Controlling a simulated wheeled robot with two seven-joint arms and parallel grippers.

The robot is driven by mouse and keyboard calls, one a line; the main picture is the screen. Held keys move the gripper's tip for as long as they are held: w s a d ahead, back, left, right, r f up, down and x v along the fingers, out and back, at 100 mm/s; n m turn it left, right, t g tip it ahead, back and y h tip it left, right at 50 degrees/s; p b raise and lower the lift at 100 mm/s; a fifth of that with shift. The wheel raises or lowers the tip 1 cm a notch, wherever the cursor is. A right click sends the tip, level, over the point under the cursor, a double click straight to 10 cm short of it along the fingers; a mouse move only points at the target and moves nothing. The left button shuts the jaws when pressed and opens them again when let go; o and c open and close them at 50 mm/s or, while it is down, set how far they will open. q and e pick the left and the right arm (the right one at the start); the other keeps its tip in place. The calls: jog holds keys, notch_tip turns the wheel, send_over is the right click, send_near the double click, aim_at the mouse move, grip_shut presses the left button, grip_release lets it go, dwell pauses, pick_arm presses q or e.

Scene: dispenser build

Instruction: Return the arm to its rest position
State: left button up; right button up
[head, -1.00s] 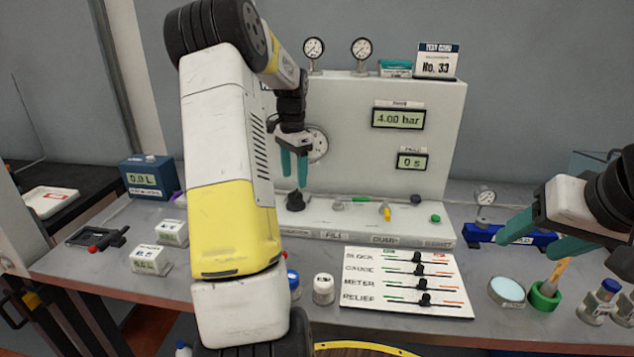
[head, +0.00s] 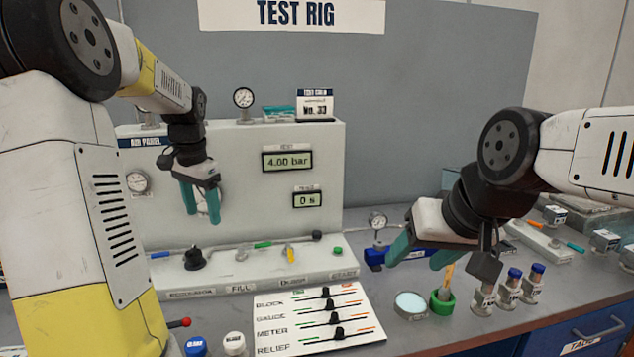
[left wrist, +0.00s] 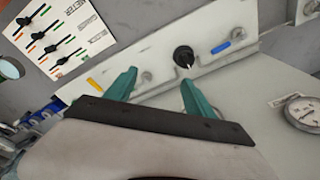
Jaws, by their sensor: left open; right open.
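My left gripper (head: 202,204) is open and empty, held in front of the air panel (head: 240,150) above its black regulator knob (head: 195,258). In the left wrist view its two teal fingers (left wrist: 158,95) are spread, with the black knob (left wrist: 184,56) beyond them and not touched. My right gripper (head: 420,250) is open on the right side, over the bench near the blue gauge block (head: 376,257) and the green ring holder (head: 442,302). I see nothing between its fingers.
A white slider board (head: 318,320) lies in front of the panel. Several blue-capped vials (head: 508,287) stand close to the right gripper. A round pale dish (head: 411,305) is at the front. The panel displays read 4.00 bar (head: 288,160) and 0 s (head: 307,200).

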pick_arm(q)
jog(key=s+d+r+n+t+h, duration=0.1)
jog(key=s+d+n+t, duration=0.1)
jog(key=s+d, duration=0.5)
jog(key=s+d+r+n+t+h, duration=0.1)
jog(key=s+d+r+n+t, duration=0.1)
jog(key=s+d, duration=0.6)
jog(key=s, duration=0.7)
jog(key=shift+r+n+t, duration=0.2)
jog(key=shift+n+t, duration=0.1)
jog(key=shift+t, duration=0.1)
